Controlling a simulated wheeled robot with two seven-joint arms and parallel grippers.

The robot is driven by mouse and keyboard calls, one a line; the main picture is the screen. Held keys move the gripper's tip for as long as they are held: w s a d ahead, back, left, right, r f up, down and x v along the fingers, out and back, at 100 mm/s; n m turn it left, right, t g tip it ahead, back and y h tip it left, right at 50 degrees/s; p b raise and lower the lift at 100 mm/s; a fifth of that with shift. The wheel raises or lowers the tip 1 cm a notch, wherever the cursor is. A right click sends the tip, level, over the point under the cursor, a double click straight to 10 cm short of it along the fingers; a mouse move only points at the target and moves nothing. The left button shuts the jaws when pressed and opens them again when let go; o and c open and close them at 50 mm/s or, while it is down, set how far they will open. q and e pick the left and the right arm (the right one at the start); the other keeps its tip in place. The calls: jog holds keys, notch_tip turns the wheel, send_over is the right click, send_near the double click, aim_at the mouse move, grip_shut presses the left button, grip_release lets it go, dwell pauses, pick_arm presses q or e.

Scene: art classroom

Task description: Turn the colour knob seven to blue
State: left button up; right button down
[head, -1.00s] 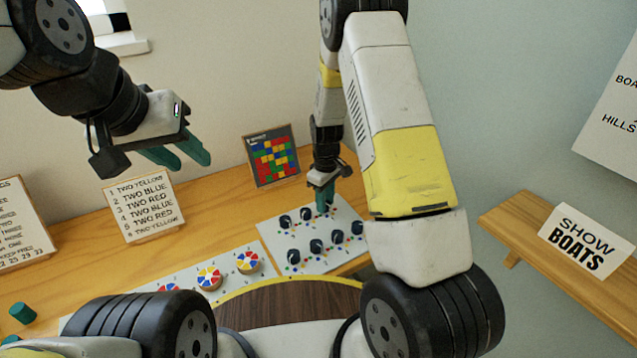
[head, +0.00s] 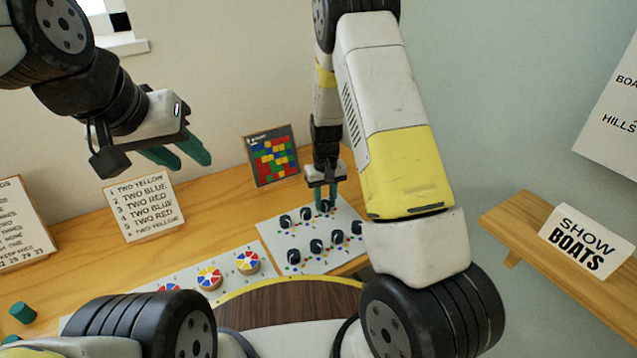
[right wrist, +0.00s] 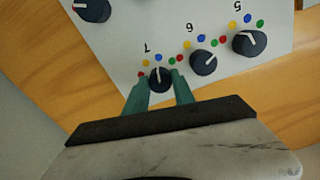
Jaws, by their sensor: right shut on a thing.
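Colour knob seven (right wrist: 160,79) is a dark round knob with a white pointer line, beside the printed 7 on a pale panel (right wrist: 125,35). Red, yellow, blue and green dots arc around it. Its pointer appears to face the blue dot (right wrist: 159,57). My right gripper (right wrist: 160,82) is shut on this knob, one teal finger on each side. In the head view, my right gripper (head: 325,206) is at the right end of the panel's back row and partly hides the knob. My left gripper (head: 191,160) is open and empty above the table, left of the panel.
Knob six (right wrist: 204,62) and knob five (right wrist: 249,42) sit close beside knob seven. A panel with coloured discs (head: 209,278) lies to the left. A coloured block picture (head: 272,157) and a list card (head: 142,206) stand behind. A shelf holds a SHOW BOATS sign (head: 585,240).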

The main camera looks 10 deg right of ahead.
aim_at(325, 203)
jog(key=shift+m, duration=0.6)
jog(key=c, duration=1.1)
grip_release()
jog(key=shift+o, duration=0.2)
notch_tip(325, 203, up, 8)
jog(key=shift+f, duration=0.1)
